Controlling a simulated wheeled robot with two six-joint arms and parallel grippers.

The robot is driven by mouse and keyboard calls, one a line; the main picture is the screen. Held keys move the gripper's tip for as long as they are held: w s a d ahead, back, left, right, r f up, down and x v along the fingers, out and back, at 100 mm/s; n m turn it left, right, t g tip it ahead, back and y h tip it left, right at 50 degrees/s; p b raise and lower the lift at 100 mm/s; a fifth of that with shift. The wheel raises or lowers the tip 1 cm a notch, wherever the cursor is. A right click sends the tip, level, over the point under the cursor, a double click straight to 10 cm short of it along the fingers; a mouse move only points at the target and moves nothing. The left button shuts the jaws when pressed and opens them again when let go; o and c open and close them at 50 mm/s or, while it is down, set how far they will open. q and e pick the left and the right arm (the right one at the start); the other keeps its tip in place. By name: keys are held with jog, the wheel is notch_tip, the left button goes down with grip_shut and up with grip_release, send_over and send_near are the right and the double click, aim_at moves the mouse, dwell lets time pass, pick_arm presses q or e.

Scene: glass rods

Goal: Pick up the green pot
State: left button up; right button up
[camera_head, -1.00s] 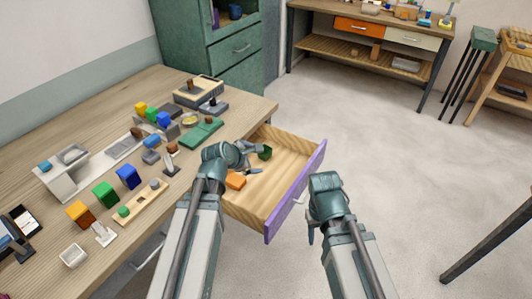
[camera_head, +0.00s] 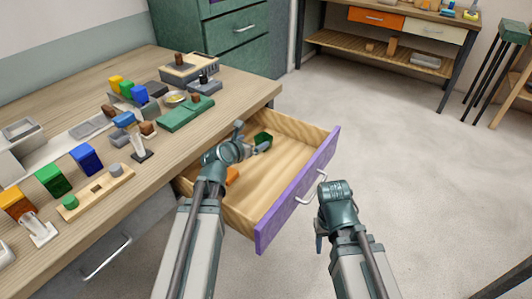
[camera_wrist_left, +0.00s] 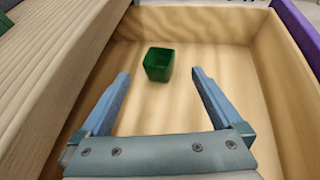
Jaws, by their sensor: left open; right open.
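The green pot (camera_head: 263,139) is a small dark green open-topped box standing in the open drawer, towards its far end. In the left wrist view the green pot (camera_wrist_left: 158,65) stands on the wooden drawer floor, just beyond the fingertips and roughly centred between them. My left gripper (camera_head: 253,138) is open and empty over the drawer, close to the pot; its two spread fingers also show in the left wrist view (camera_wrist_left: 161,74). I cannot tell that either finger touches the pot. My right gripper (camera_head: 319,242) hangs outside the drawer, right of its purple front.
The drawer (camera_head: 298,186) has wooden walls and a purple front with a handle. An orange thing (camera_head: 233,176) lies in it, partly hidden by my left arm. The workbench (camera_head: 88,235) on the left carries several coloured blocks and devices. The floor (camera_head: 400,150) at right is clear.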

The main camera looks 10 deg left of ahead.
pick_arm(q)
jog(key=shift+w+f+b, duration=0.2)
jog(key=shift+f+b, duration=0.2)
jog(key=shift+f, duration=0.5)
jog(key=b, duration=0.4)
send_near(266, 136)
jog(key=x, duration=0.4)
jog(key=shift+w+d+f, duration=0.1)
jog(key=shift+w+f, duration=0.1)
jog(key=shift+f, duration=0.3)
jog(key=shift+w+d+f, duration=0.1)
jog(key=shift+w, duration=0.4)
jog(key=b+x, duration=0.1)
jog(key=x, duration=0.3)
jog(key=shift+w, duration=0.45)
jog(key=shift+d, duration=0.1)
pick_arm(e)
notch_tip(266, 136, down, 7)
jog(key=shift+w, duration=0.25)
pick_arm(q)
jog(key=c, duration=1.5)
pick_arm(e)
jog(key=shift+d, duration=0.1)
